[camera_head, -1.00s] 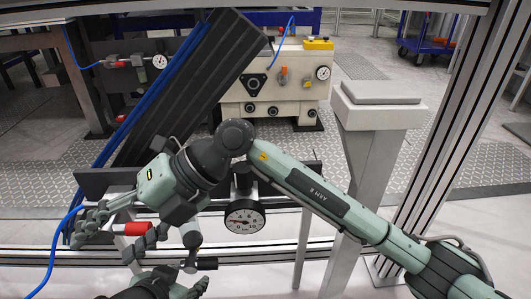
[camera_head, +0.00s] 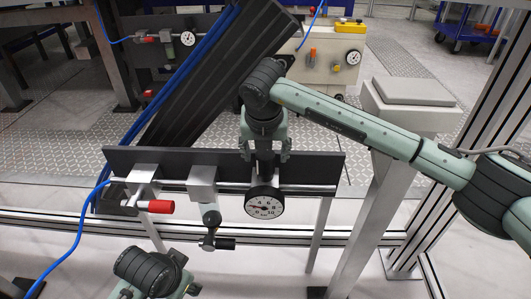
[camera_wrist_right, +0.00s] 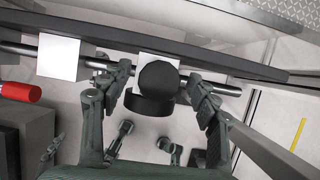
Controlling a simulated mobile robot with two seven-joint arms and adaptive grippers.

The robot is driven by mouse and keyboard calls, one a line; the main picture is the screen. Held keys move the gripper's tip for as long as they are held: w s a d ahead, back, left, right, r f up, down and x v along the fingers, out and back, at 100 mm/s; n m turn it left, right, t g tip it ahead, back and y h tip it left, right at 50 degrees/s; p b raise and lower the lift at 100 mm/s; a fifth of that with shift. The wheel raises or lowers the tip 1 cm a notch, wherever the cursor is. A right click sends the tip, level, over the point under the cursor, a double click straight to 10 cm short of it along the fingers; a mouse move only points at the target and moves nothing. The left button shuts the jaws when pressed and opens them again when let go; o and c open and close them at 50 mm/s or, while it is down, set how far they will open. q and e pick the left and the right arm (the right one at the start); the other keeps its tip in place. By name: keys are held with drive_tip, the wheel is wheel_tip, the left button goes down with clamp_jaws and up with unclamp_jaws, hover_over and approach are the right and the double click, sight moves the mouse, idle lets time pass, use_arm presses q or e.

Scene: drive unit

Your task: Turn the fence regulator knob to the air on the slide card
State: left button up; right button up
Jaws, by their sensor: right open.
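The fence regulator knob (camera_wrist_right: 158,80) is a round black cap at the middle of the right wrist view. In the head view it is mostly hidden behind my right gripper (camera_head: 265,152), above the white-faced gauge (camera_head: 264,205). My right gripper points down over the regulator and is open. In the right wrist view its two fingers (camera_wrist_right: 160,86) stand on either side of the knob, with gaps showing. My left gripper (camera_head: 157,285) is low at the bottom edge of the head view, with its fingertips cut off. No slide card can be made out.
A dark fence bar (camera_head: 320,168) runs behind the regulator. Left of the gauge are a red-handled valve (camera_head: 156,206) with a blue hose and a black-handled valve (camera_head: 217,243). A grey pedestal (camera_head: 405,105) stands right. A dark sloped conveyor (camera_head: 205,75) rises behind.

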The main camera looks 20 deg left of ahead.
drive_tip(key=shift+w+f, duration=0.1)
drive_tip(key=shift+f, duration=0.2)
drive_tip(key=c, duration=1.2)
drive_tip(key=shift+o, duration=0.2)
